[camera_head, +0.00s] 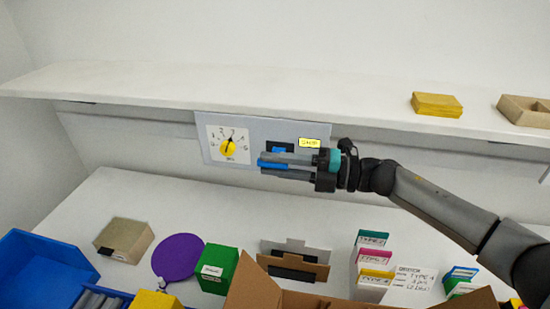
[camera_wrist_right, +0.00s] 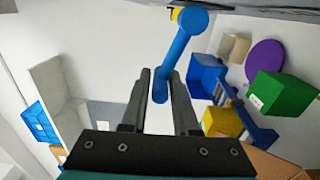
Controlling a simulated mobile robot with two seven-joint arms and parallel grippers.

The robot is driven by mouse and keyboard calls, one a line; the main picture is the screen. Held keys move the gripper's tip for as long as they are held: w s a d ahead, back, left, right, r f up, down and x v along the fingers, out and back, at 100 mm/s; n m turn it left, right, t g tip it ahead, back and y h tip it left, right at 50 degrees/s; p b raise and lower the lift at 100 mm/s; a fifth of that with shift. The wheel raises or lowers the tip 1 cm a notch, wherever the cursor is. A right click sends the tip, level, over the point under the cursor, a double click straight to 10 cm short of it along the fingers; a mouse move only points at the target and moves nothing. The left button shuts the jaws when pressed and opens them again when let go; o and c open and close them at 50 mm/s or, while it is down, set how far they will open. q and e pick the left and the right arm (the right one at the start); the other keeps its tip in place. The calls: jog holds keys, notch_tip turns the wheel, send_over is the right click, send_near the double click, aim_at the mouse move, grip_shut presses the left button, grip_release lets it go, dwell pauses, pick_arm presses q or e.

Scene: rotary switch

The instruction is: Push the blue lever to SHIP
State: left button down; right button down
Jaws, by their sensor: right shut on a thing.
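The blue lever (camera_wrist_right: 182,48) runs from its round pivot down between the fingers of my right gripper (camera_wrist_right: 160,88) in the right wrist view. My right gripper is shut on the lever's free end. In the head view, my right gripper (camera_head: 263,168) reaches in from the right, in front of the wall panel, and blue parts of the lever (camera_head: 283,150) show around its fingers. A yellow label (camera_head: 309,142), which seems to read SHIP, sits on the panel just above the gripper. The arm hides much of the lever and the panel behind it. My left gripper is not in view.
The grey panel (camera_head: 258,131) also carries a dial with a yellow knob (camera_head: 229,148). A white shelf (camera_head: 200,88) runs above it. On the table below are a blue bin (camera_head: 40,268), a purple paddle (camera_head: 178,257), a green box (camera_head: 220,272), a cardboard box (camera_head: 310,299) and coloured cards.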

jog(key=shift+w+r+m+p, duration=0.3)
jog(key=shift+r+m+p, duration=0.45)
jog(key=shift+m+p, duration=0.35)
jog(key=shift+d, duration=0.1)
jog(key=c, duration=0.7)
grip_release()
jog(key=s+d+b, duration=0.1)
jog(key=d, duration=0.4)
jog(key=s+d+b, duration=0.1)
jog(key=d, duration=0.4)
jog(key=s+d+b, duration=0.1)
jog(key=d, duration=0.4)
jog(key=shift+b, duration=0.3)
